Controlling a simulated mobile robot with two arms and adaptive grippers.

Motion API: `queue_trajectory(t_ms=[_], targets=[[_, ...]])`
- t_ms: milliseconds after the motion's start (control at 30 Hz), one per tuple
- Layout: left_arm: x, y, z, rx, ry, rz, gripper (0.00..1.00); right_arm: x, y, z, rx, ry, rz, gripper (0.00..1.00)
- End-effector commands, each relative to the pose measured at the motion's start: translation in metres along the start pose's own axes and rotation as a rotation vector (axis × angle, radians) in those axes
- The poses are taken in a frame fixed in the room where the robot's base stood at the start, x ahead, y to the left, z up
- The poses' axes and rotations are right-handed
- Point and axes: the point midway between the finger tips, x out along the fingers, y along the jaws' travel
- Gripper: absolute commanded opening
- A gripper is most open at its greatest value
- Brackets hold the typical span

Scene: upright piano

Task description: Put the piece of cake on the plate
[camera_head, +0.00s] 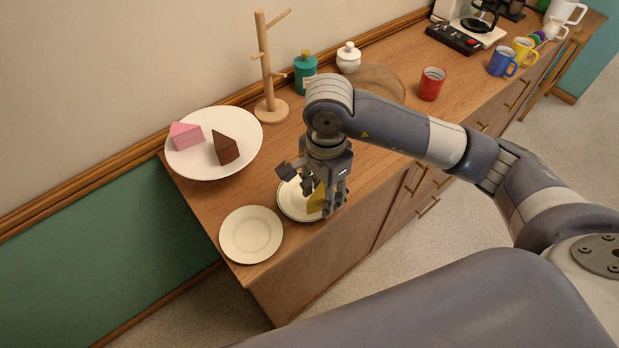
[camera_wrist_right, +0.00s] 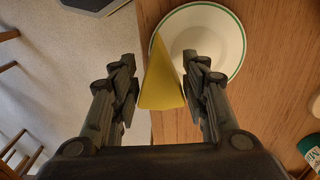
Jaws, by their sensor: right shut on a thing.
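A yellow wedge of cake (camera_head: 315,199) is held between the fingers of my right gripper (camera_head: 318,200). In the right wrist view the yellow wedge (camera_wrist_right: 161,82) sits between the two finger sets of the gripper (camera_wrist_right: 162,92). A small plate (camera_head: 288,205) lies below the gripper, partly hidden by it; in the wrist view this green-rimmed plate (camera_wrist_right: 215,38) is behind the wedge. I cannot tell whether the cake touches it. Another small plate (camera_head: 251,235), empty, lies near the front left edge. My left gripper is not in view.
A large white dish (camera_head: 240,127) holds a pink cake piece (camera_head: 186,136) and a brown one (camera_head: 226,149). A wooden mug stand (camera_head: 268,75), teal bottle (camera_head: 305,74), white jar (camera_head: 348,59) and red mug (camera_head: 431,84) stand behind. The wooden top ends near the plates.

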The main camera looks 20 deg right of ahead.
Motion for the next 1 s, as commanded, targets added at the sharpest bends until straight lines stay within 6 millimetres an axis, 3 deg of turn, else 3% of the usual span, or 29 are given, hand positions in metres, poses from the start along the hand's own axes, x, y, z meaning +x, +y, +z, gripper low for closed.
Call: queue_trajectory(t_ms=[200,333,467,767,1000], targets=[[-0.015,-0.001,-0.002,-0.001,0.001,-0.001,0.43,0.001,-0.037,-0.006,0.002,-0.001,0.000,0.34],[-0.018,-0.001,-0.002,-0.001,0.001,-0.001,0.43,0.003,-0.049,-0.008,0.001,0.001,0.000,0.34],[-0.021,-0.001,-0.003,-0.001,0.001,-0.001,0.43,0.006,-0.053,-0.008,-0.001,0.000,0.001,0.34],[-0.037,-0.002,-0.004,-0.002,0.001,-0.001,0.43,0.037,-0.052,-0.009,-0.001,0.000,0.001,0.34],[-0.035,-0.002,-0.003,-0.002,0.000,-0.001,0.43,0.040,-0.053,-0.009,-0.001,0.001,-0.001,0.34]])
